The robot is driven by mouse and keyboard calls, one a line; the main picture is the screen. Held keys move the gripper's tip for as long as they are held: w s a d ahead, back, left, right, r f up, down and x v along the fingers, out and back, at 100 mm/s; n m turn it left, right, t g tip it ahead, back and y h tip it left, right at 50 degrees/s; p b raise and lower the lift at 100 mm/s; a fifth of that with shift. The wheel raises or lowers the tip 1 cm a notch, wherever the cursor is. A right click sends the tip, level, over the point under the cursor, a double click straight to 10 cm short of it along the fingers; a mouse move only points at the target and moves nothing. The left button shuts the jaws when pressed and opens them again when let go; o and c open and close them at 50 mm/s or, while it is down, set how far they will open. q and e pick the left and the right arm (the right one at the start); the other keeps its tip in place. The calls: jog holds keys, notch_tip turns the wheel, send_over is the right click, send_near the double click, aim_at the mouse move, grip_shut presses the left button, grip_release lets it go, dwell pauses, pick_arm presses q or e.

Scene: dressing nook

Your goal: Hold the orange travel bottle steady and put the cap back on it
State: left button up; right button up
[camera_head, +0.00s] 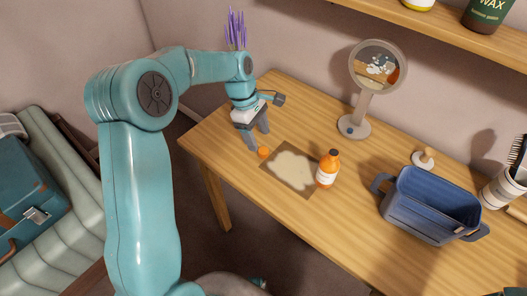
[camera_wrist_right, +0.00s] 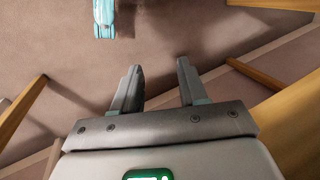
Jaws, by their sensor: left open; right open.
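The orange travel bottle (camera_head: 327,170) stands upright at the right edge of a small brown mat with a pale blotch (camera_head: 273,171). It has a white label. A small orange cap (camera_head: 263,152) lies by the mat's upper left edge, apart from the bottle. My left gripper (camera_head: 260,141) is open and points down just above and beside the cap; I cannot tell whether a finger touches it. My right gripper (camera_wrist_right: 158,68) is open and empty in the right wrist view, with floor behind it. Neither bottle nor cap shows in that view.
On the wooden table (camera_head: 330,225), a round mirror (camera_head: 378,66) stands behind the bottle. A blue bin (camera_head: 430,206) and a small wooden-handled stamp (camera_head: 425,158) are to the right. Purple flowers (camera_head: 236,30) rise behind my left wrist. Table in front of the bottle is clear.

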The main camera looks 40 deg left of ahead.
aim_at(264, 151)
pick_arm(q)
jog(key=x, duration=0.5)
jog(key=shift+f, duration=0.1)
jog(key=c, duration=1.1)
